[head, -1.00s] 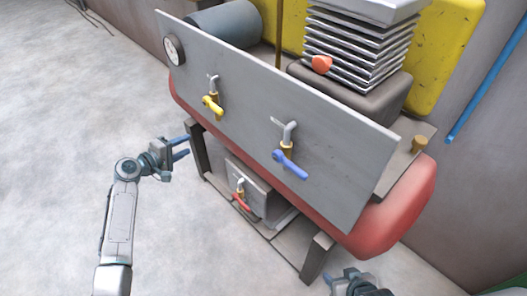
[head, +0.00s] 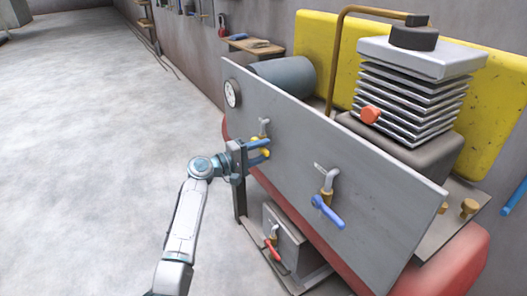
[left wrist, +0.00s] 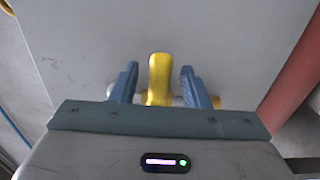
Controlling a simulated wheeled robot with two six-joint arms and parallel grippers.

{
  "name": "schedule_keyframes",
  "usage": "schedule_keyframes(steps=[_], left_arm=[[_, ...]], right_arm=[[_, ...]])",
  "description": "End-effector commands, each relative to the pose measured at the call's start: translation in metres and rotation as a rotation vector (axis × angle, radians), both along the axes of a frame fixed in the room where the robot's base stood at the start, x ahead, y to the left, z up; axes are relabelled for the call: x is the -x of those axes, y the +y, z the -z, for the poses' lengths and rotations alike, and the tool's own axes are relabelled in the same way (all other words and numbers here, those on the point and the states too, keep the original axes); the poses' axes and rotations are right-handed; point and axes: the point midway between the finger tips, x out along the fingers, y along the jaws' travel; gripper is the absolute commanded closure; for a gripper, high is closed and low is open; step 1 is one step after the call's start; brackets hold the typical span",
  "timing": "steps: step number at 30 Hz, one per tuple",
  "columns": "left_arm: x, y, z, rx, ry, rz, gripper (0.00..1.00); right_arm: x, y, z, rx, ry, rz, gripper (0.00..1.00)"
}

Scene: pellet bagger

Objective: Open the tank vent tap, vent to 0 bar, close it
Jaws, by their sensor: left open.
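The grey panel (head: 300,140) carries a yellow-handled tap (head: 260,141) on its left part and a blue-handled tap (head: 327,210) on its right part. A red-handled tap (head: 271,250) sits lower, on a grey box under the panel. A round gauge (head: 232,93) is at the panel's upper left. My left gripper (head: 262,150) is at the yellow tap. In the left wrist view the yellow handle (left wrist: 159,80) stands between the two open blue fingers (left wrist: 159,88), with a gap on each side. The gauge needle is too small to read. My right gripper is out of view.
A red tank (head: 455,265) lies behind and below the panel. A finned compressor block (head: 415,85) with an orange knob stands behind it, before a yellow guard (head: 322,40). The floor at left is clear.

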Motion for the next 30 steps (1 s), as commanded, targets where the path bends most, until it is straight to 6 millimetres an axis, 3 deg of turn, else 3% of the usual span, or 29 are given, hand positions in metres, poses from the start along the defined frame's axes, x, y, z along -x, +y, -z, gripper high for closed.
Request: schedule_keyframes(steps=[12,18,19,30], left_arm=[[-0.0056,-0.0078,0.0,-0.001,-0.001,-0.001,0.58],[-0.0055,-0.0076,0.0002,-0.001,0.0,-0.001,0.97],[-0.0055,-0.0076,0.0002,-0.001,0.0,-0.001,1.0],[-0.0055,-0.0074,-0.0036,0.019,0.027,-0.001,1.0]], right_arm=[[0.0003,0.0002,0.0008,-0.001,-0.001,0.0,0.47],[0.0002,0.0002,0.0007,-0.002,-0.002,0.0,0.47],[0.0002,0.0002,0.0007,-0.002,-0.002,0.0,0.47],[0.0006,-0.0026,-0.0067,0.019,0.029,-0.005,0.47]])
